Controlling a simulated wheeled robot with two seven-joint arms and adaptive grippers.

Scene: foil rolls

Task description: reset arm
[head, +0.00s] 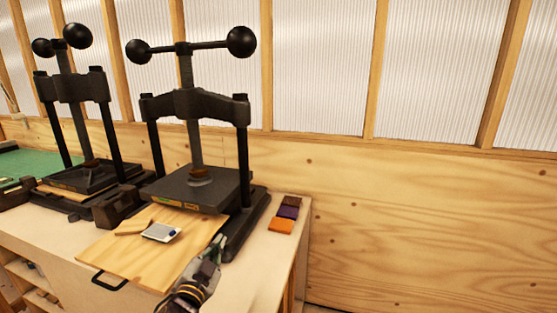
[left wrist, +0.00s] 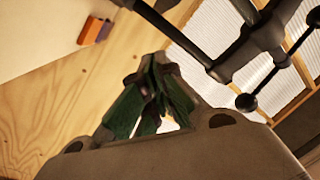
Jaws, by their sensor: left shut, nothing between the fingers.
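My left gripper (head: 217,245) is at the bottom middle of the head view, over the right edge of a wooden board (head: 140,252) on the bench. It is shut and empty. Its green-padded fingers (left wrist: 150,92) also show close together in the left wrist view. My right gripper is not in view.
A black screw press (head: 192,186) stands just behind my left gripper, with a second press (head: 77,177) further left. Orange (head: 281,226), purple (head: 288,212) and brown (head: 292,201) blocks lie at the bench's right end. The space right of the bench looks clear before the wooden wall (head: 430,220).

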